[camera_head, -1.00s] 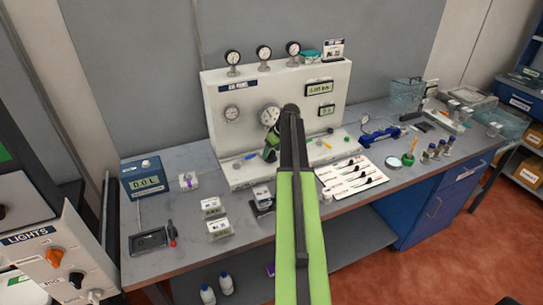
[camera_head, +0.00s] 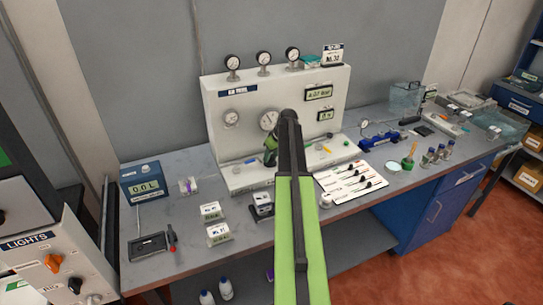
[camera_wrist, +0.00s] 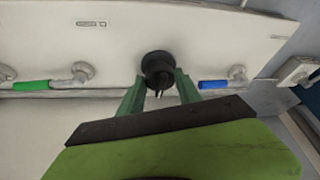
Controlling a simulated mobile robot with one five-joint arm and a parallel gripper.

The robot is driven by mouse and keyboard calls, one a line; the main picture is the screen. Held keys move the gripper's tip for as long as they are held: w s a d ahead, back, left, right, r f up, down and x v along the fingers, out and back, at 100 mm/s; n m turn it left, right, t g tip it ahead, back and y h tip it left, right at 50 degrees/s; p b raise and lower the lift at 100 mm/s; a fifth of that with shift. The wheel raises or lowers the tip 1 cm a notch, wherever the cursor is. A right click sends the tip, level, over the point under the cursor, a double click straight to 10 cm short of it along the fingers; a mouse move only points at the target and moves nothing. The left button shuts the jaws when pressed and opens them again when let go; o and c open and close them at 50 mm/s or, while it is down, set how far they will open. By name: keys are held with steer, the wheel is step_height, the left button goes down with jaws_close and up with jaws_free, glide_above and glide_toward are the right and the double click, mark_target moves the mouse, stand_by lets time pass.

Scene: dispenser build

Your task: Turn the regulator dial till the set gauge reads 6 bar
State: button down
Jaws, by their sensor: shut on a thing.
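The black regulator dial (camera_wrist: 158,66) sticks out of the white panel in the wrist view. My gripper (camera_wrist: 159,84) is shut on it, one green finger on each side. In the head view my gripper (camera_head: 271,150) is at the panel's lower middle and, with my arm, hides the dial. Just above it is a round white gauge (camera_head: 269,121) with a dark needle; its scale is too small to read. A smaller round gauge (camera_head: 231,118) is to its left. A digital display (camera_head: 318,94) at the panel's upper right seems to show about 4 bar, not sharply.
Blue-handled (camera_wrist: 214,84) and green-handled (camera_wrist: 31,86) valves flank the dial in the wrist view. Several small gauges stand on the white panel's (camera_head: 215,98) top edge. A card with black-handled items (camera_head: 352,180) and small labelled boxes (camera_head: 219,233) lie on the bench in front.

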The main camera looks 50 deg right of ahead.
steer(key=m, duration=0.1)
steer(key=m+h, duration=0.1)
steer(key=m, duration=0.2)
steer(key=shift+a+g, duration=0.3)
steer(key=m+h, duration=0.1)
steer(key=m, duration=0.1)
steer(key=shift+w+m+g, duration=0.15)
steer(key=shift+m+g, duration=0.15)
steer(key=shift+m, duration=0.1)
steer(key=m, duration=0.2)
steer(key=m+g+h, duration=0.1)
steer(key=m, duration=0.2)
steer(key=shift+w+a+g+h, duration=0.1)
steer(key=shift+g+h, duration=0.2)
steer(key=shift+m, duration=0.3)
steer(key=c, duration=0.8)
jaws_free()
steer(key=shift+c, duration=0.2)
steer(key=shift+r, duration=0.1)
